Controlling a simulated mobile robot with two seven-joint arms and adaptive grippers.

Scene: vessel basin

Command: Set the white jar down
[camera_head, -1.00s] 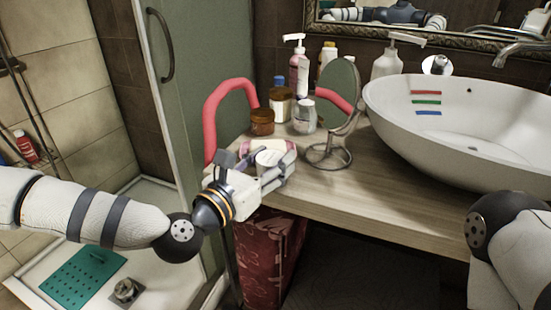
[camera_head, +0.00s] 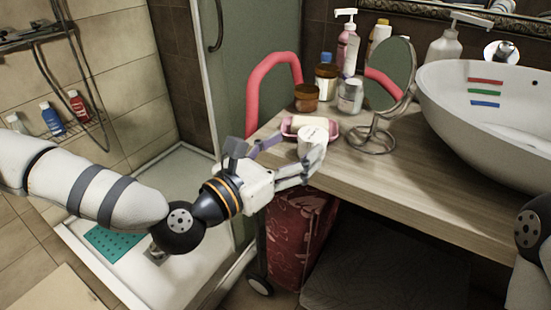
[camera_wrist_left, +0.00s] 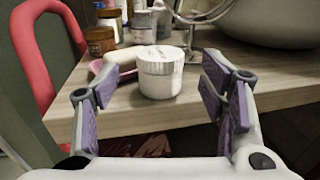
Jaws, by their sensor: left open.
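The white jar (camera_head: 313,137), with a white lid, stands upright on the wooden counter (camera_head: 400,190) near its front edge. It also shows in the left wrist view (camera_wrist_left: 160,76), in the middle between the fingers. My left gripper (camera_head: 290,158) is open around the jar's near side, and its purple finger pads (camera_wrist_left: 162,100) stand clear of it on both sides. Behind the jar is a pink dish (camera_head: 292,124) with a pale bar on it; the jar hides part of it. My right gripper is out of view.
A round mirror (camera_head: 389,75) on a wire stand is right of the jar. Brown jars (camera_head: 306,97), a grey-white jar (camera_head: 350,95) and pump bottles (camera_head: 347,50) stand behind. A red rail (camera_head: 272,72) rises at left; a white basin (camera_head: 480,130) fills the right.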

